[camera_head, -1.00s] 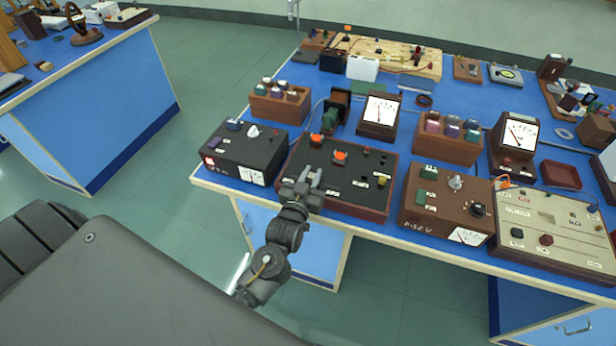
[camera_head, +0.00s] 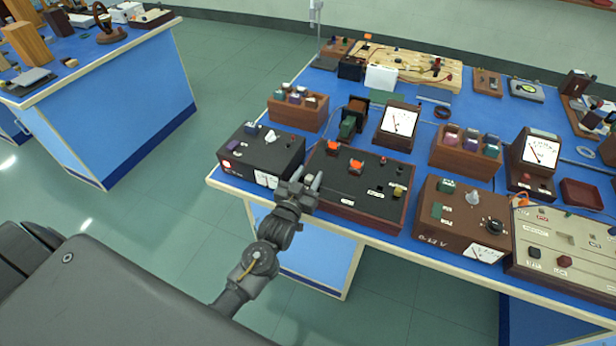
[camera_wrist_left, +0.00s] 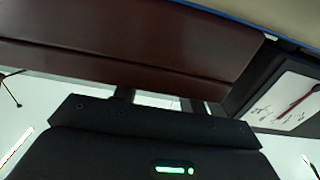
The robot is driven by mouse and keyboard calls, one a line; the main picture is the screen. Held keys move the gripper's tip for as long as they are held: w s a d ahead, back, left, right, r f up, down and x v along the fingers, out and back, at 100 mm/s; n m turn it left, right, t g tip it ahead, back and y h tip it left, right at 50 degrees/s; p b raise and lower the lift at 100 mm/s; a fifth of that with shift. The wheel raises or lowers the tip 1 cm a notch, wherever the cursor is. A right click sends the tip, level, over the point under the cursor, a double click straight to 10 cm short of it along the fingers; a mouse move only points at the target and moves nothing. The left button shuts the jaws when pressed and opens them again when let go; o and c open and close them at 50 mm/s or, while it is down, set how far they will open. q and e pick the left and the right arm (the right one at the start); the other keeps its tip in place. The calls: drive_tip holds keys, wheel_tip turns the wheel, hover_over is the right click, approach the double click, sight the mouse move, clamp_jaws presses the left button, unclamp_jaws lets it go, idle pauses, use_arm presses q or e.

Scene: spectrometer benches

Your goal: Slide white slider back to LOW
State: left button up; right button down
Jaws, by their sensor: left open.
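I cannot surely pick out a white slider or a LOW label; the small controls and labels are too small to read. The brown-edged box with a black top (camera_head: 358,183) stands at the bench's front edge. It carries orange knobs, small dark knobs and white labels. Left of it is a black box (camera_head: 252,163) with a white knob (camera_head: 270,136) and a meter on its front. My left gripper (camera_head: 302,184) is open at the front left corner of the brown-edged box. In the left wrist view its fingers (camera_wrist_left: 158,100) are partly visible below a brown wall. My right gripper is not in view.
A brown meter box (camera_head: 452,218) stands to the right, then a cream panel (camera_head: 565,240). Wooden racks (camera_head: 298,112) and an upright meter (camera_head: 398,125) stand behind. In the wrist view a meter face (camera_wrist_left: 287,102) is close on the right. Green floor (camera_head: 150,230) lies free on the left.

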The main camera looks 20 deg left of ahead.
use_arm(q)
drive_tip(key=shift+s, duration=0.25)
drive_tip(key=s+b, duration=0.2)
drive_tip(key=s, duration=0.8)
drive_tip(key=shift+s, duration=0.2)
drive_tip(key=shift+d, duration=0.1)
